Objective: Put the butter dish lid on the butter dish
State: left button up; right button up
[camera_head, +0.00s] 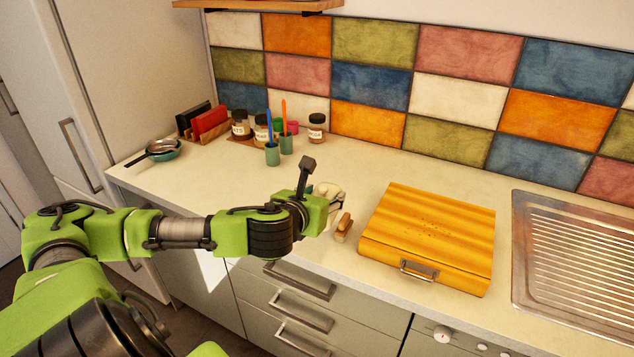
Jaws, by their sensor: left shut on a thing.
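My left arm reaches in from the left over the counter, and its wrist hides most of my left gripper (326,206). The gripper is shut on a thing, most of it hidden. A pale cream piece (328,188), seemingly the butter dish lid, shows just behind the wrist. A small brown wooden piece with a pale lower edge (343,226) shows just right of the wrist near the counter's front edge. I cannot tell whether it is part of the butter dish. No butter dish can be made out clearly. My right gripper is out of view.
A yellow wooden box with a metal handle (428,236) stands right of the gripper. A ribbed metal drainer (573,262) is at far right. Jars (317,128), green cups (272,154), a red-and-black rack (207,122) and a pan (164,149) stand at the back left.

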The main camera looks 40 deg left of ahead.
pick_arm(q)
jog(key=s+d+f+n, duration=0.1)
jog(key=s+d+f, duration=0.2)
jog(key=s+d, duration=0.4)
jog(key=s+d+f+y, duration=0.1)
jog(key=s+d+f, duration=0.3)
jog(key=d, duration=1.2)
jog(key=s, duration=0.3)
jog(key=shift+s+f+n+g+y, duration=0.2)
jog(key=shift+n+g+y, duration=0.1)
jog(key=shift+n+g, duration=0.1)
jog(key=shift+a, duration=0.1)
